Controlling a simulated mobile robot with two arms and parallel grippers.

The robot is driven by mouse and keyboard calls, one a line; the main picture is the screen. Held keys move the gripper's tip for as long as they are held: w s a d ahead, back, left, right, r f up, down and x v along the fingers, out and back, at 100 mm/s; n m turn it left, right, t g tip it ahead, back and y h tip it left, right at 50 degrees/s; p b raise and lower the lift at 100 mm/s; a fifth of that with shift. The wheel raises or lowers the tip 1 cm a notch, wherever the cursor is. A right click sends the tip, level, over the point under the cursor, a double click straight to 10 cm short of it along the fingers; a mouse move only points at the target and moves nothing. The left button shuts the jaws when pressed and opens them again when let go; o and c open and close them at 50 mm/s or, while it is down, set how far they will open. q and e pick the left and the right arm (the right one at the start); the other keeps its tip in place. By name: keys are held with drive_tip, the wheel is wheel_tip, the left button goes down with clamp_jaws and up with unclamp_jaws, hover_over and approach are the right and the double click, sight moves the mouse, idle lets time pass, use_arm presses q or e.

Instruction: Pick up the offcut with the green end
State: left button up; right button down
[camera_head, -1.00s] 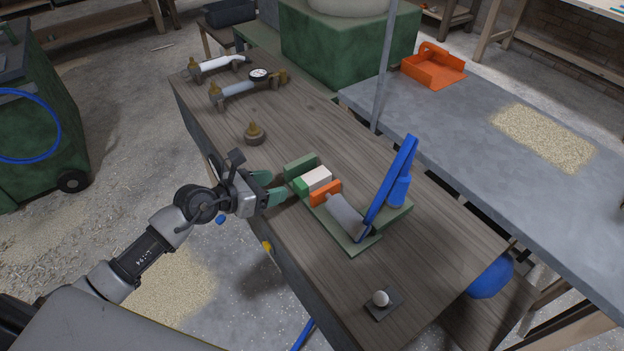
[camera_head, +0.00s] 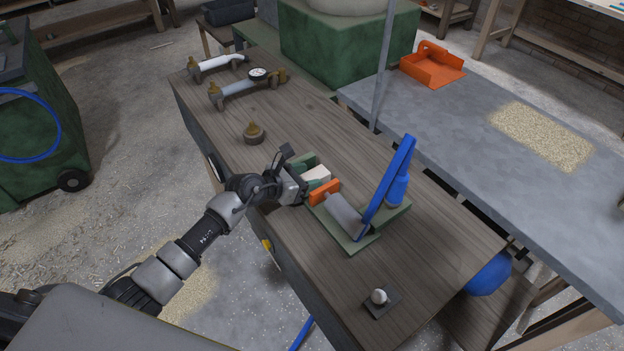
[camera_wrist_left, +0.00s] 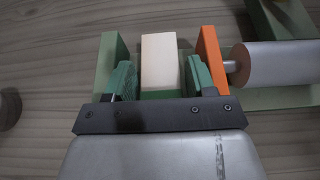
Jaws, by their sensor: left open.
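The offcut (camera_head: 316,175) is a pale cream block held in a green and orange press on the bench. In the left wrist view, the offcut (camera_wrist_left: 161,55) stands between my fingers, with its green end towards my palm. My left gripper (camera_head: 304,186) is open, one finger on each side of the offcut; narrow gaps show on both sides. In the left wrist view, a green jaw (camera_wrist_left: 110,55) is beyond the left finger and an orange plate (camera_wrist_left: 211,62) beyond the right one. My right gripper is not in view.
The press's grey cylinder (camera_head: 345,214) and raised blue lever (camera_head: 389,185) stand right of the orange plate. A small plate with a white knob (camera_head: 380,297) is near the front. A brass fitting (camera_head: 253,132) and pipe pieces lie farther back. Bare wood lies between.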

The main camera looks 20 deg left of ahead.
use_arm(q)
drive_tip(key=c, duration=0.7)
